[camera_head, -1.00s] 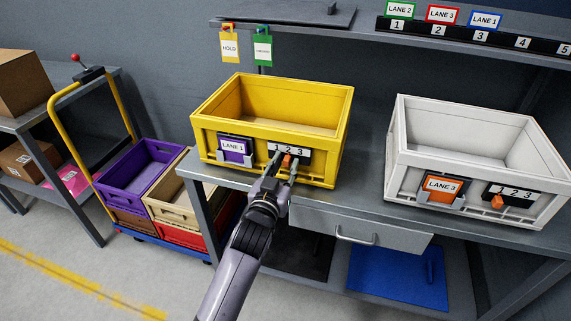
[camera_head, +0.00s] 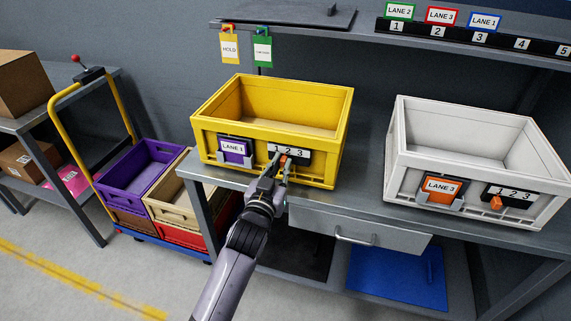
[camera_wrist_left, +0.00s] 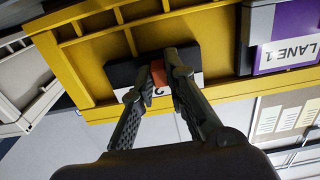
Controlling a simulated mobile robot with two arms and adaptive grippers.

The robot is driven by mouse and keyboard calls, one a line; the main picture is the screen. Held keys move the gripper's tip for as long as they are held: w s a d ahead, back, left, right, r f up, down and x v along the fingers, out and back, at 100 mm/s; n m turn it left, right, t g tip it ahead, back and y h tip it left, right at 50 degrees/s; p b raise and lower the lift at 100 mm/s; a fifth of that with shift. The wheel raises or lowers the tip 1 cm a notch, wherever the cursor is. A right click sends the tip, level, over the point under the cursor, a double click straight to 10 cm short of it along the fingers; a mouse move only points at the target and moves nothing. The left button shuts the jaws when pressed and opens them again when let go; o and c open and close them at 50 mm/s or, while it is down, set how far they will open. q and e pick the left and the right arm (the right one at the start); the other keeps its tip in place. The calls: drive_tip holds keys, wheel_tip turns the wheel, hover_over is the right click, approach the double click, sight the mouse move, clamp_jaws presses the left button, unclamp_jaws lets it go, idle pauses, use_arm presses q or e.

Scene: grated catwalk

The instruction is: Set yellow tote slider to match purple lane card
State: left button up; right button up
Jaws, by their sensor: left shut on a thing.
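The yellow tote (camera_head: 318,168) stands on the grey bench, its front carrying a purple lane card (camera_head: 235,147) that reads LANE 1. Right of the card is a black slider plate (camera_head: 303,157) marked 1 2 3. Its small orange slider (camera_head: 284,159) shows below the numbers, near the 2. In the left wrist view the orange slider (camera_wrist_left: 159,72) sits between my fingertips, and the purple card (camera_wrist_left: 290,45) is to the right. My left gripper (camera_head: 279,164) is shut on the slider, its fingers hiding part of the plate. My right gripper is not in view.
A white tote (camera_head: 470,155) with an orange LANE 3 card (camera_head: 442,188) and its own slider (camera_head: 497,202) stands on the right. Above is a shelf rail (camera_head: 475,36) with lane cards. A drawer handle (camera_head: 357,239) is below the bench top. Stacked crates (camera_head: 140,170) stand left.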

use_arm(q)
drive_tip(key=shift+w+a+p, duration=0.2)
drive_tip(key=shift+a+p, duration=0.05)
drive_tip(key=shift+a, duration=0.25)
drive_tip(key=shift+w+a+p, duration=0.15)
drive_tip(key=shift+a+p, duration=0.1)
drive_tip(key=shift+a, duration=0.25)
idle(0.4)
drive_tip(key=o, duration=0.6)
drive_tip(key=p+v, duration=0.4)
drive_tip(key=v, duration=0.3)
idle(0.5)
